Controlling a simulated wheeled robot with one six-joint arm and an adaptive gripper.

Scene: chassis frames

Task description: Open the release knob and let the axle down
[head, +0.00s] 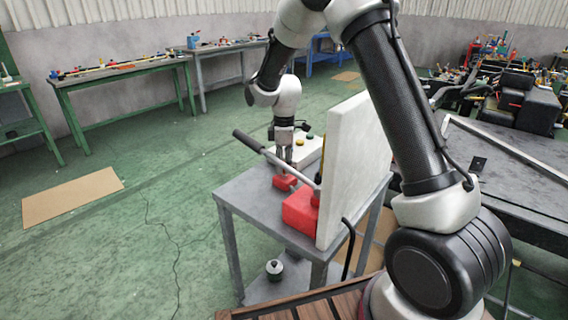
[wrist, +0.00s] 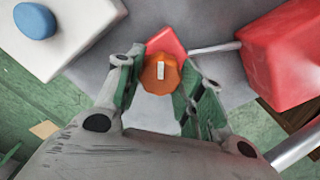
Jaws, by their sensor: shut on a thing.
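The release knob is orange and faceted with a pale mark on top; it shows in the wrist view (wrist: 160,73). It sits at a small red block (wrist: 166,42), which also shows in the head view (head: 285,183). My gripper (wrist: 158,82) has its two green-padded fingers on either side of the knob, shut on it. In the head view my gripper (head: 287,170) points down over the small red block, and the knob is hidden there. A larger red body (head: 299,211) stands nearby, with a long black-handled lever (head: 249,141) rising to the left. I cannot make out the axle.
A grey table (head: 245,205) carries these parts. A white upright panel (head: 345,165) stands along its right side. A pale button box (wrist: 85,25) with a blue button (wrist: 35,20) lies close to my gripper. Green floor is open to the left.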

